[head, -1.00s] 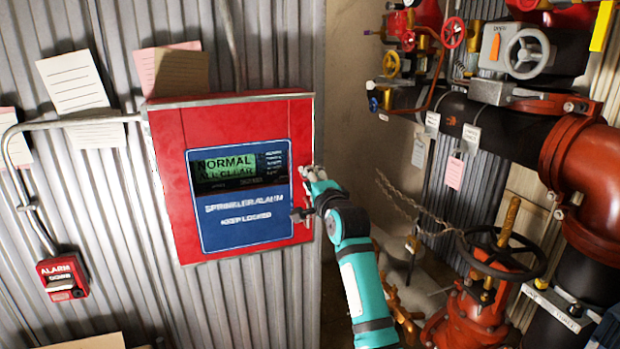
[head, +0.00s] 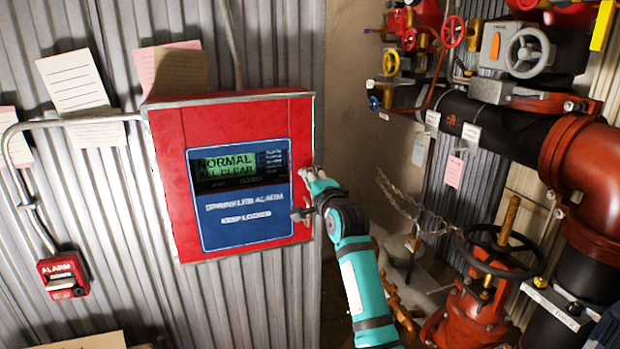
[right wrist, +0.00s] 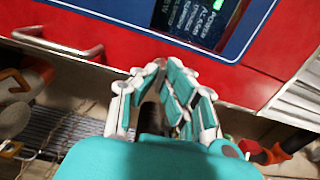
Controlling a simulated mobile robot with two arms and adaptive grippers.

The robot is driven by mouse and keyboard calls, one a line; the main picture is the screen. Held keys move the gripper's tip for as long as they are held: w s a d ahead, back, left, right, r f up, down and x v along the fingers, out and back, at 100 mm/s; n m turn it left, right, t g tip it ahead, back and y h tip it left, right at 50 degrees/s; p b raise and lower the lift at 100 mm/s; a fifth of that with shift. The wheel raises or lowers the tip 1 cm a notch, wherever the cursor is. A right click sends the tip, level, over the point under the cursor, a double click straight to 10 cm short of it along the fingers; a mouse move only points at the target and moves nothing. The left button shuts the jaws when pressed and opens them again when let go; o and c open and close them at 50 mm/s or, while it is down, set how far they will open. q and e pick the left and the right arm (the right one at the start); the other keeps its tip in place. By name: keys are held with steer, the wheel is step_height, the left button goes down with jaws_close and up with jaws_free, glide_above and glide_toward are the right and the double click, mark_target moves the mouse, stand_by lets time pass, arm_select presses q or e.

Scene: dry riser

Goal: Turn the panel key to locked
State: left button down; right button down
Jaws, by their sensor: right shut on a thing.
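The red alarm panel (head: 165,165) is on the corrugated wall. Its blue front (head: 243,230) reads SPRINKLER ALARM and KEEP LOCKED, and its display (head: 222,168) reads NORMAL ALL CLEAR. My right gripper (head: 307,181) is at the panel's right edge. In the right wrist view its fingers (right wrist: 170,80) are close together against the red face, beside the blue front, shut on what appears to be the panel key. The key is hidden by the fingers, so I cannot tell which way it points. My left gripper is not in view.
A metal handle (right wrist: 58,45) is left of the fingers in the right wrist view. A red alarm box (head: 63,276) and paper notes (head: 73,82) are on the wall at left. Pipes, a black handwheel (head: 500,252) and a hanging chain (head: 405,205) crowd the right.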

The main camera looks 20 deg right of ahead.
steer(key=shift+n+p, duration=3.2)
steer(key=shift+n, duration=5.5)
steer(key=c, duration=1.5)
jaws_free()
steer(key=shift+s, duration=0.1)
steer(key=s, duration=1.1)
steer(key=shift+s+d, duration=0.2)
steer(key=shift+s, duration=0.2)
steer(key=shift+f, duration=0.15)
